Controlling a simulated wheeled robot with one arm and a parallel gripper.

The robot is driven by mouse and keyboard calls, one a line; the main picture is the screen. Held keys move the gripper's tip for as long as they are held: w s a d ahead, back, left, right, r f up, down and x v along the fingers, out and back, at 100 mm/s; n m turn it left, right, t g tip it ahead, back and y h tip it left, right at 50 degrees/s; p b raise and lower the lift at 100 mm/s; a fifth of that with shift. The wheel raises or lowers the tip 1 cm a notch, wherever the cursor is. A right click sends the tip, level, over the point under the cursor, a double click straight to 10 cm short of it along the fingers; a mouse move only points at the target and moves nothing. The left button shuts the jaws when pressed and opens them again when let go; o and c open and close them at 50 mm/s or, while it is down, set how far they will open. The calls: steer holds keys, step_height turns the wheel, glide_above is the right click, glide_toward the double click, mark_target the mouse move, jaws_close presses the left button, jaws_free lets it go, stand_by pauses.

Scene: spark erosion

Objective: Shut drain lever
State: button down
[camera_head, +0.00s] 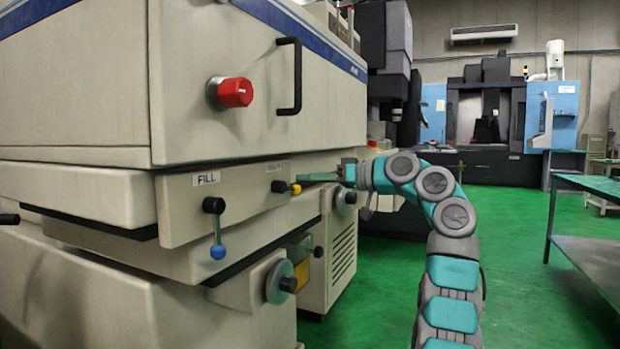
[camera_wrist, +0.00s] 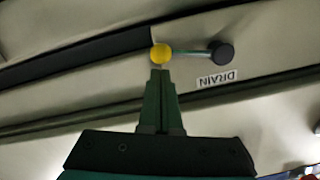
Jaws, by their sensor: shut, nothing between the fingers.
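The drain lever is a thin rod with a yellow ball (camera_wrist: 161,54) at its end and a black pivot knob (camera_wrist: 221,53). The rod lies about level, pointing away from the pivot toward the right in the head view, where the yellow ball (camera_head: 296,189) also shows. The DRAIN label (camera_wrist: 217,79) reads upside down in the wrist view and is mostly too small to read in the head view. My gripper (camera_wrist: 160,69) is shut and empty. Its tips are right at the yellow ball; I cannot tell whether they touch it. My gripper (camera_head: 299,178) comes in from the right in the head view.
A FILL lever with a blue ball (camera_head: 218,252) hangs down from its black pivot, left of the drain lever. Above are a red knob (camera_head: 235,92) and a black door handle (camera_head: 290,76). A green-topped table (camera_head: 590,188) stands at right; green floor is clear between.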

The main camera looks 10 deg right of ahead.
steer(key=shift+f, duration=0.2)
steer(key=shift+f+m+b, duration=0.1)
steer(key=shift+m+b, duration=0.3)
steer(key=shift+b, duration=0.2)
